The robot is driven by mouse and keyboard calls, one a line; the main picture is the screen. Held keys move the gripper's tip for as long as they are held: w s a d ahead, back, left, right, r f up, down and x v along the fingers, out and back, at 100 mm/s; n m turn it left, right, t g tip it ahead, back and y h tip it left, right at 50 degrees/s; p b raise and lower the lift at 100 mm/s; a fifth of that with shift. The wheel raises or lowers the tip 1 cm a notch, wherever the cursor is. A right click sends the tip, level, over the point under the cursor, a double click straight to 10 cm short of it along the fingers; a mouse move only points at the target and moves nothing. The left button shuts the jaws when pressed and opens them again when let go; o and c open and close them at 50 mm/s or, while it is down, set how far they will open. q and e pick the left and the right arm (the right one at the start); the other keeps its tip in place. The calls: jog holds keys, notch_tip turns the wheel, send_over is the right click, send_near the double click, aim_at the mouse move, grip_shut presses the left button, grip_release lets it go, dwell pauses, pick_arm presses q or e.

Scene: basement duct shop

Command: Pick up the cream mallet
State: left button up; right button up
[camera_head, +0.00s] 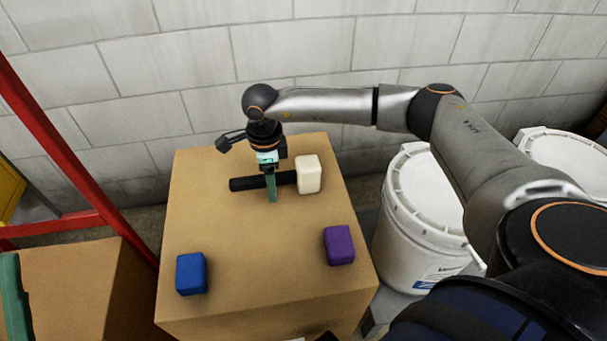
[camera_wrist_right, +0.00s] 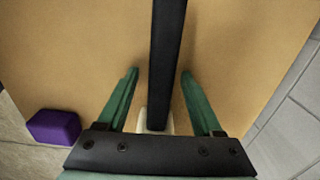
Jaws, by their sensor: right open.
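The cream mallet lies on top of a cardboard box (camera_head: 255,235), with its cream head (camera_head: 309,175) to the right and its black handle (camera_head: 243,184) pointing left. My right gripper (camera_head: 271,196) is over the handle, pointing down, beside the head. In the right wrist view my right gripper (camera_wrist_right: 159,75) is open, with one green finger on each side of the black handle (camera_wrist_right: 166,60). The cream head (camera_wrist_right: 144,121) is partly hidden behind the gripper body there. I cannot tell whether the fingers touch the handle. My left gripper is not in view.
A blue block (camera_head: 191,273) and a purple block (camera_head: 339,245) sit on the near part of the box. A white lidded bucket (camera_head: 418,220) stands to the right. A red frame (camera_head: 62,150) and another box (camera_head: 85,290) are at left. A block wall (camera_head: 200,60) is behind.

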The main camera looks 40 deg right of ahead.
jog(key=shift+c, duration=0.4)
grip_shut()
dwell(0.4)
